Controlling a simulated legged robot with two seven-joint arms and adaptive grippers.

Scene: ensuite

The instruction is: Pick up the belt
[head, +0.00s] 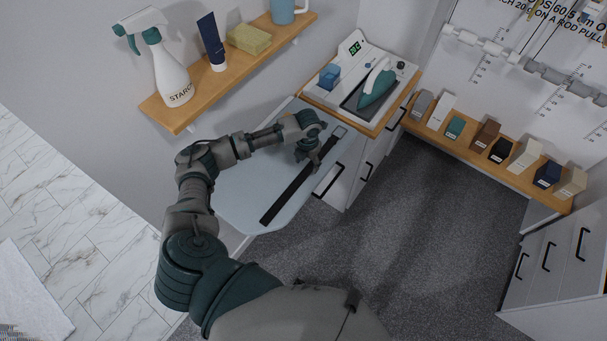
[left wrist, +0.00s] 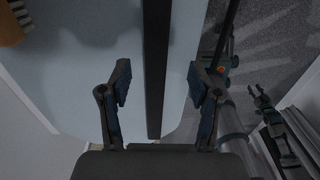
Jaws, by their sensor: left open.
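The belt (head: 291,190) is a dark, narrow strip lying straight and diagonally on the pale blue ironing board (head: 240,190). Its metal buckle (head: 340,131) is at the upper right end. My left gripper (head: 309,158) is over the belt's upper half, fingers pointing down. In the left wrist view, the belt (left wrist: 156,60) runs up the picture between the two spread fingers of my left gripper (left wrist: 158,80), with a gap on each side. The gripper is open and empty. A small forked end at the right of that view may be my right gripper; its state is unclear.
A counter (head: 325,98) with a teal iron (head: 377,88) stands beyond the board. A wall shelf (head: 235,70) holds a spray bottle (head: 171,80), a tube and a sponge. Another shelf with small boxes is at right. Grey carpet (head: 430,220) is clear.

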